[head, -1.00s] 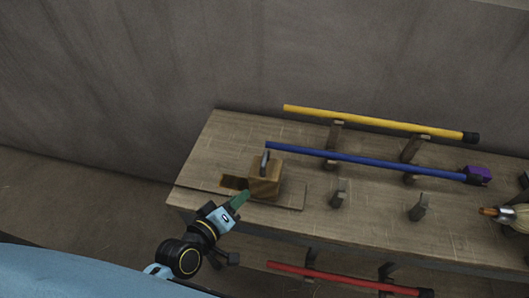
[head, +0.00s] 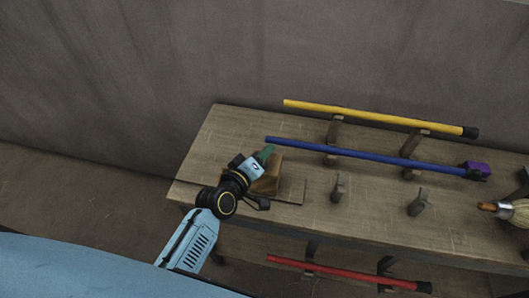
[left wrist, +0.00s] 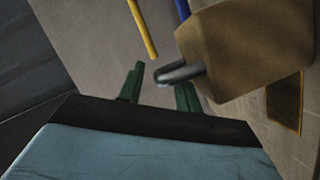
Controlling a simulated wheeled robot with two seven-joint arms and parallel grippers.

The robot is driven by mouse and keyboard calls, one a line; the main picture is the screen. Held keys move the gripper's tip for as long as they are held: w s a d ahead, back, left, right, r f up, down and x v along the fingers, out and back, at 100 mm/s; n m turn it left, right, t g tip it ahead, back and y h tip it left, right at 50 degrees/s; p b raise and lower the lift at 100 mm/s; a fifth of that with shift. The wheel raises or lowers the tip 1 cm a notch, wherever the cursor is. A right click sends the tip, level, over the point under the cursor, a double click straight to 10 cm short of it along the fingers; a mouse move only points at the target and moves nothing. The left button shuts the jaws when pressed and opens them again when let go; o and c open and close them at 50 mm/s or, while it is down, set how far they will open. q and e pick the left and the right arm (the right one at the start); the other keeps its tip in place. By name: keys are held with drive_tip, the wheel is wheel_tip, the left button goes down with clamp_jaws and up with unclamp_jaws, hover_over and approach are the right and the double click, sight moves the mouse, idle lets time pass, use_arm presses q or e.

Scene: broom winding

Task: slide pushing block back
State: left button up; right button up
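The pushing block (head: 271,183) is a brown wooden block on a flat board (head: 291,191) at the left end of the wooden table. In the head view my left arm partly covers it and hides its metal handle. My left gripper (head: 266,152) has green fingers and is over the block. In the left wrist view its two fingers (left wrist: 160,88) are apart, with the grey handle (left wrist: 182,73) of the block (left wrist: 250,45) close to the right finger's tip. I cannot tell whether they touch. The right gripper is not in view.
Blue (head: 350,155) and yellow (head: 370,116) poles rest on wooden supports on the table (head: 362,218). Two empty supports (head: 338,188) stand right of the block. A red pole (head: 340,271) lies lower in front. A bristled broom head (head: 519,213) is at the right edge.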

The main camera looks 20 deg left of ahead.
use_arm(q)
drive_tip(key=shift+w+d+f, duration=0.15)
drive_tip(key=shift+w, duration=0.35)
clamp_jaws()
